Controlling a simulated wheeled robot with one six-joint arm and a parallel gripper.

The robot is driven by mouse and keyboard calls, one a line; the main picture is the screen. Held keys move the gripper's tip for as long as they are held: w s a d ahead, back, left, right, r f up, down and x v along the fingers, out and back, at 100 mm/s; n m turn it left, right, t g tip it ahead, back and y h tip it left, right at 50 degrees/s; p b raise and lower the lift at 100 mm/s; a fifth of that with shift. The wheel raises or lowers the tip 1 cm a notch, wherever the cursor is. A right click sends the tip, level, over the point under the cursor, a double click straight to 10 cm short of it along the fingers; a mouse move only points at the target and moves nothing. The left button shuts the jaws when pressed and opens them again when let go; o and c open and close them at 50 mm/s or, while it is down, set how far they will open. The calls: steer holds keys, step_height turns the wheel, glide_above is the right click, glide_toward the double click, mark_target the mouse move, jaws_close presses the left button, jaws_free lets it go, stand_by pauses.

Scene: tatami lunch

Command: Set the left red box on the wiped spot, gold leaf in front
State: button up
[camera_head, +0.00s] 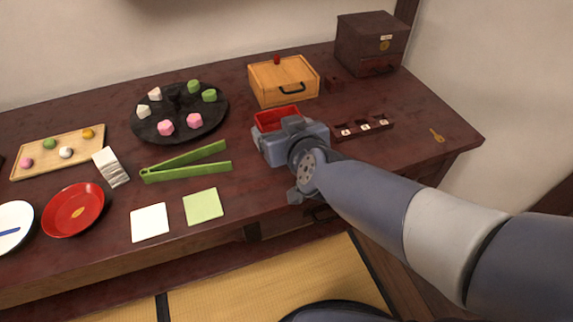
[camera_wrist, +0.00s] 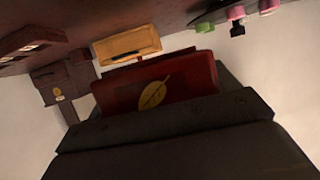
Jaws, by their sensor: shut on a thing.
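My gripper (camera_head: 287,140) is shut on a red box (camera_head: 277,113), over the right half of the dark table. In the head view I see the box's open top and red inside behind the gripper; its lower part is hidden. In the wrist view the red box (camera_wrist: 195,77) is between the dark jaws (camera_wrist: 170,125), with its gold leaf (camera_wrist: 154,93) facing the camera. I cannot tell whether the box touches the table. I cannot pick out a wiped spot. I see no second box like it.
A wooden box with a handle (camera_head: 284,82) stands behind my gripper, and a slotted tray (camera_head: 363,129) is to its right. Green tongs (camera_head: 187,162), a black round tray (camera_head: 150,130) and a red plate (camera_head: 74,209) are left.

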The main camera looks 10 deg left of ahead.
steer(key=shift+f+b, duration=3.35)
steer(key=shift+f, duration=0.9)
steer(key=shift+f, duration=0.15)
steer(key=o, duration=0.9)
